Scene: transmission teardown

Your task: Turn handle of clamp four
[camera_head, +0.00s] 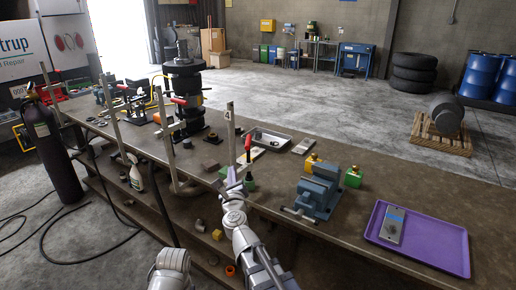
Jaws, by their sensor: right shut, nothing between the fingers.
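Clamp four (230,135) is an upright grey bar with a label "4", standing at the bench's front edge. A red handle (248,144) stands upright just right of its bar. My right gripper (233,174) is at the end of my arm reaching up from the bottom middle. It is shut and empty, by the lower part of the clamp bar and below the red handle in the picture. Whether it touches the clamp cannot be told. My left gripper is out of view.
A blue vise (317,190) stands on the bench right of the clamp, with a purple tray (425,244) farther right. A metal tray (267,138) lies behind the clamp. A black transmission stand (186,90) and other clamp bars (162,120) stand to the left.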

